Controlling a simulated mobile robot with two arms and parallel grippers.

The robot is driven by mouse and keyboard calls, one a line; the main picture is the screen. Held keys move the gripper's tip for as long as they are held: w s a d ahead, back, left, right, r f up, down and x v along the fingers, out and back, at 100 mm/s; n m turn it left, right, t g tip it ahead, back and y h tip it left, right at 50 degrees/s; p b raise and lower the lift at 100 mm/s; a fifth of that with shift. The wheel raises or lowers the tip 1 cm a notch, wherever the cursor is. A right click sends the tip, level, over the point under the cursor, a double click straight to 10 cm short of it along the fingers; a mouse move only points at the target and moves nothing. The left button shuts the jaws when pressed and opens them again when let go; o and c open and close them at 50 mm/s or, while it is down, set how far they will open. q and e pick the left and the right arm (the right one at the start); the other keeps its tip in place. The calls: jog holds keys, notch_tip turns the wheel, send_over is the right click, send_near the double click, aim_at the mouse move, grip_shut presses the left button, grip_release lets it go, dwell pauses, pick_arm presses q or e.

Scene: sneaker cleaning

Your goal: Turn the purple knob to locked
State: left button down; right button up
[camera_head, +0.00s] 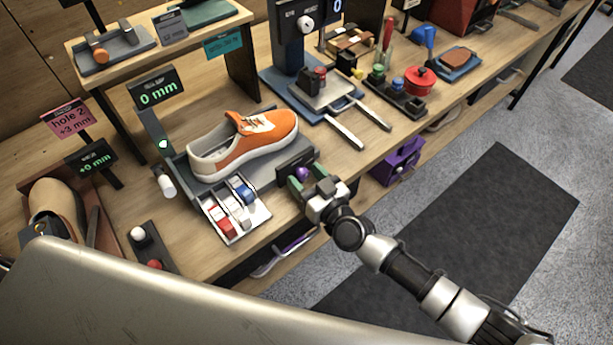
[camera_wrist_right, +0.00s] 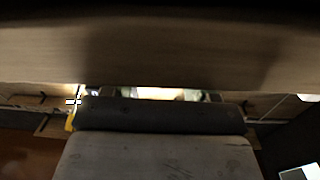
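The purple knob (camera_head: 302,173) is on a small dark panel (camera_head: 293,159) at the front edge of the bench, just right of the orange sneaker (camera_head: 250,143). My right gripper (camera_head: 306,178) is at the knob, with its fingers apart and the knob showing between them. I cannot tell whether the fingers touch it. Part of the knob and any lock marking are hidden. The right wrist view is dark and close to a wooden surface (camera_wrist_right: 100,55); the knob is not clear there. My left gripper is not in view.
A purple box (camera_head: 398,163) is below the bench edge to the right. A blue-based device with a grey plate (camera_head: 325,92) stands behind. The floor in front is clear.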

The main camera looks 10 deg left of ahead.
jog(key=v, duration=1.1)
jog(key=shift+w+f, duration=0.1)
